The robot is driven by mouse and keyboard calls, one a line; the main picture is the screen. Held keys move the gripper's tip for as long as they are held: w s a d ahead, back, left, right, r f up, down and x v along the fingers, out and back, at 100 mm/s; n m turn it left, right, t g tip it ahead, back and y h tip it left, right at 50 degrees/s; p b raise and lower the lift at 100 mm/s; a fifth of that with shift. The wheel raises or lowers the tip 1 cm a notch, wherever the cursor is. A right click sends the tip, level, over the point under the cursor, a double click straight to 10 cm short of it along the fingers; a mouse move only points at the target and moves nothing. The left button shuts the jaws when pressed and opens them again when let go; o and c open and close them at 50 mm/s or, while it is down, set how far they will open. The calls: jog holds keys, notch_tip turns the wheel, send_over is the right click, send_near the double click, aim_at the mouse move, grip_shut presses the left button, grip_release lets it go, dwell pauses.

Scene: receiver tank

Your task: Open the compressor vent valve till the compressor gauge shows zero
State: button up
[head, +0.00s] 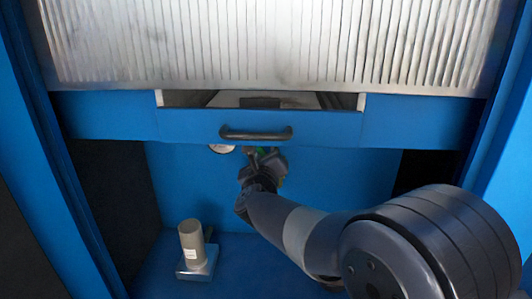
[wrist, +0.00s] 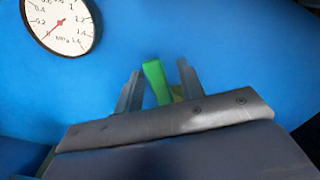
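The green valve handle (wrist: 155,78) stands between the two fingers of my gripper (wrist: 158,85) in the wrist view, with a visible gap on each side. The gripper is open around it, and its lower part is hidden by the gripper body. A white gauge (wrist: 62,22) marked MPa is at the upper left. Its red needle points down left, near the low end of the scale. In the head view, only the lower part of the gauge (head: 222,149) shows below a drawer, and my gripper (head: 262,158) is just right of it.
A blue drawer (head: 190,126) with a black handle (head: 256,134) sticks out above my gripper. A ribbed metal shutter (head: 270,45) hangs above it. A grey cylinder on a blue-grey base (head: 195,248) stands on the blue floor at lower left. Blue side walls flank the space.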

jog(key=shift+w, duration=0.65)
grip_shut()
